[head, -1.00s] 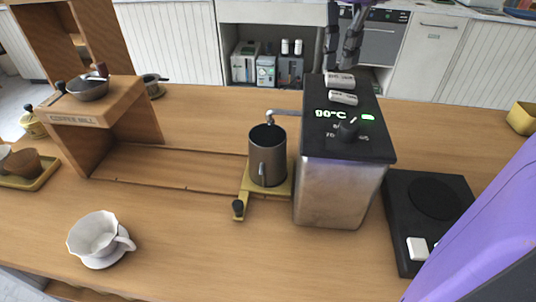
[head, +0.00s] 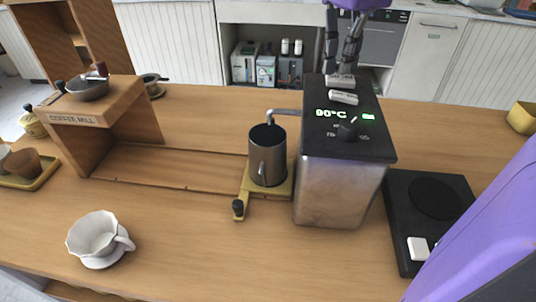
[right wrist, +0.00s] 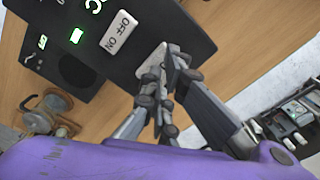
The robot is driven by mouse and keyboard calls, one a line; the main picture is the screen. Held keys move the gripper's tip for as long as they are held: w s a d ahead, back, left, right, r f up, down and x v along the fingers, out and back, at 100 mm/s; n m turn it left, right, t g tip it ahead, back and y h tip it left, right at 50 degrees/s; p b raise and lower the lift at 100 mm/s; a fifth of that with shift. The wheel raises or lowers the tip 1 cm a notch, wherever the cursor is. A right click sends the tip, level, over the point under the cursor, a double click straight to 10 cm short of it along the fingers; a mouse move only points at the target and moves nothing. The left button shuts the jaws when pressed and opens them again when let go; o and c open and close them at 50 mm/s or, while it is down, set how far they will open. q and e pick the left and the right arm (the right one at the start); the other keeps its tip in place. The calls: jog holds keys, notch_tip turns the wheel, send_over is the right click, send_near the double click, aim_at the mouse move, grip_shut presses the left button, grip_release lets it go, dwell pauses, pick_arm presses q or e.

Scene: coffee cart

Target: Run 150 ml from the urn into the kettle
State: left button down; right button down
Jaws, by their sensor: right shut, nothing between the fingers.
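The urn (head: 335,190) is a steel box with a black top, a display reading 90°C, a green light, a knob (head: 348,130) and two white rocker switches. My left gripper is out of view.
The kettle stands on a yellow stand (head: 245,197) with a dark knob. A black hot plate (head: 408,190) is right of the urn. The front middle of the counter is clear.

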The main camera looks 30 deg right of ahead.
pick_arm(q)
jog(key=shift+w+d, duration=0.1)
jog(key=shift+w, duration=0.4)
pick_arm(e)
jog(key=shift+f, duration=0.65)
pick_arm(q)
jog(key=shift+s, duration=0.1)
pick_arm(e)
jog(key=shift+r, duration=1.15)
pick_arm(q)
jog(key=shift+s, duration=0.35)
pick_arm(e)
jog(key=shift+r, duration=0.1)
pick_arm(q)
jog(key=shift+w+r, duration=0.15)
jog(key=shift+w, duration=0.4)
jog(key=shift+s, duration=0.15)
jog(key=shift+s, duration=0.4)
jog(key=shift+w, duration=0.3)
